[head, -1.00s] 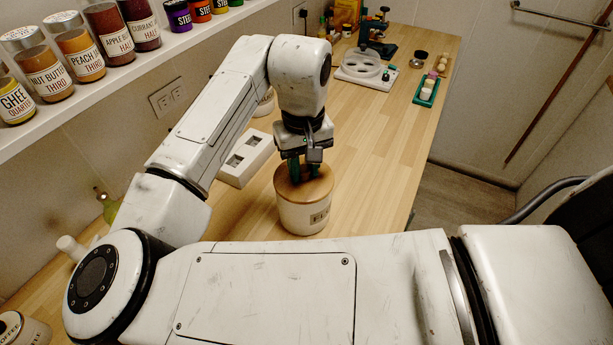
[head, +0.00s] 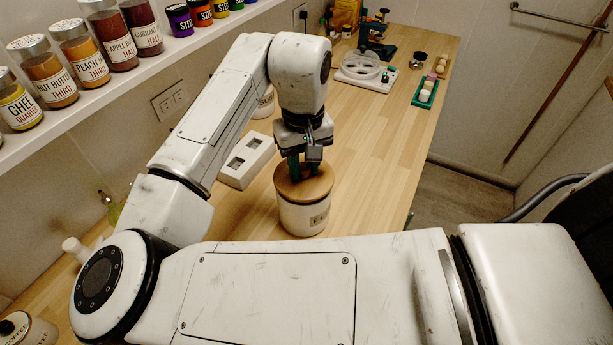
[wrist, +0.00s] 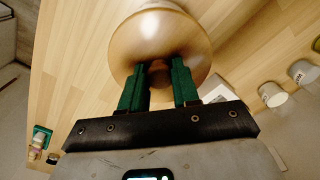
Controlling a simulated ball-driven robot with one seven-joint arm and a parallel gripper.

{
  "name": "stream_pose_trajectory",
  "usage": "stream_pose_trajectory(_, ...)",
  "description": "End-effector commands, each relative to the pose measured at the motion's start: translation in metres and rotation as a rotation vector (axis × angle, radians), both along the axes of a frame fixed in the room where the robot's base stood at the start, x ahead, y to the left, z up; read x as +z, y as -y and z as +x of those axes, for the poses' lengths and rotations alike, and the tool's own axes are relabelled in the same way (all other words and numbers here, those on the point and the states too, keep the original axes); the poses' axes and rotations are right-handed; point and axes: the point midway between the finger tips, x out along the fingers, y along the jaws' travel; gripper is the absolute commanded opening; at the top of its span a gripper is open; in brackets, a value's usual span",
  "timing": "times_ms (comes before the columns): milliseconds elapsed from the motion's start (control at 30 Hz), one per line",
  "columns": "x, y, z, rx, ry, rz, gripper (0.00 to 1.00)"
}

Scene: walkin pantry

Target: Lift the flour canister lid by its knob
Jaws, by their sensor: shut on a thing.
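The flour canister (head: 298,218) is a white round pot with a dark-edged label, standing upright on the wooden counter. Its round wooden lid (head: 289,187) is over the mouth, and a thin dark band shows under the rim. I cannot tell whether the lid is clear of the pot. My gripper (head: 304,170) points down from above, its green fingers shut on the lid's knob. In the wrist view, the brown knob (wrist: 158,74) sits between the two green fingertips (wrist: 158,82), partly in shadow, with the lid (wrist: 150,40) beyond it.
A white block with square openings (head: 247,161) lies left of the canister. A white holder with a clear round dish (head: 362,70) and a green tray (head: 425,92) stand farther back. The counter right of the canister is clear. A jar shelf (head: 110,92) runs along the left wall.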

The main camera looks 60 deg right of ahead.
Motion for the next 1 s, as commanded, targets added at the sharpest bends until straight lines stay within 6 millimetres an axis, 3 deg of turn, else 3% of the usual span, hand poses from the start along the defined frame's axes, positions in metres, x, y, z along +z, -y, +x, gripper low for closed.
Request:
stream_pose_trajectory(600, 0.024, 0.0, 0.0, -0.001, -0.001, -0.001, 0.0)
stream_pose_trajectory(1000, 0.024, 0.0, 0.0, -0.001, 0.0, 0.0, 0.0)
